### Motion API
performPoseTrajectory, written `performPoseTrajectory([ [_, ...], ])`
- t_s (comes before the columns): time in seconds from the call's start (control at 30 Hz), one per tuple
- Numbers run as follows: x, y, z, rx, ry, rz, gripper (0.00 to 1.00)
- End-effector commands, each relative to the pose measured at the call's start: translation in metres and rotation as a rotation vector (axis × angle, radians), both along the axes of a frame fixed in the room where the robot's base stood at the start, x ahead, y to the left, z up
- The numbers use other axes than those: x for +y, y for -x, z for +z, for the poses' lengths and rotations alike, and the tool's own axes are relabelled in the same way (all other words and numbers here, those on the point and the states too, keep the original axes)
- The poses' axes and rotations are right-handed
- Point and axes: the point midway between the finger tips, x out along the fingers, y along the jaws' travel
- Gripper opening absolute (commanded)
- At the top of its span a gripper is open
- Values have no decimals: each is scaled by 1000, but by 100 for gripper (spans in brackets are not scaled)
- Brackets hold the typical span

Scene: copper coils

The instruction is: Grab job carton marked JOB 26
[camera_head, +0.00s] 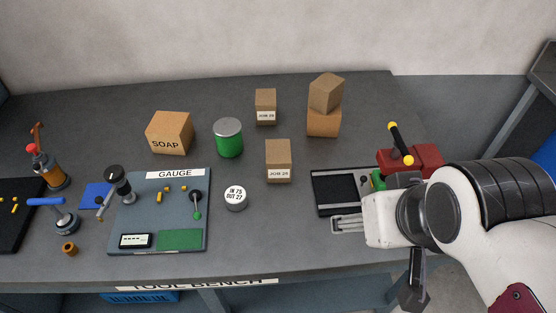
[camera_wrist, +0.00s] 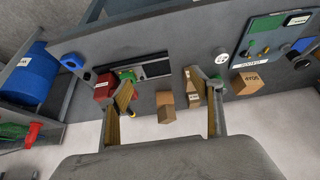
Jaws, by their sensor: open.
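Two small brown cartons with white JOB labels stand upright on the grey bench: one farther back (camera_head: 265,98) and one nearer the middle (camera_head: 278,150). Their digits are too small to read surely, so I cannot tell which is JOB 26. In the wrist view the back carton (camera_wrist: 194,104) and the nearer carton (camera_wrist: 188,84) show beside the right finger, which partly hides the area. My gripper (camera_wrist: 160,88) is open and empty, its two fingers apart above the bench. In the head view my arm is at the right, away from both cartons; the fingertips are hard to make out.
Two unlabelled stacked boxes (camera_head: 323,121) stand right of the back carton. A green can (camera_head: 229,140), SOAP box (camera_head: 169,133) and round IN/OUT marker (camera_head: 235,199) stand left. A black tray (camera_head: 321,201) and red block (camera_head: 428,158) lie near my arm. The gauge board (camera_head: 130,222) is left.

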Motion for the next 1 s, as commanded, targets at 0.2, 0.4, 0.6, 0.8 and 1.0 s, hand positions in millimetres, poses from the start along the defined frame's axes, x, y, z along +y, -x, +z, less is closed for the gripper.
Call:
performPoseTrajectory([
  [0.2,0,0,0,0,0,0,67],
  [0.4,2,-4,-1,-4,-5,4,67],
  [0.6,11,-26,-4,-28,-26,19,67],
  [0.8,28,-64,-11,-73,-63,36,67],
  [1.0,47,-103,-20,-126,-103,44,67],
])
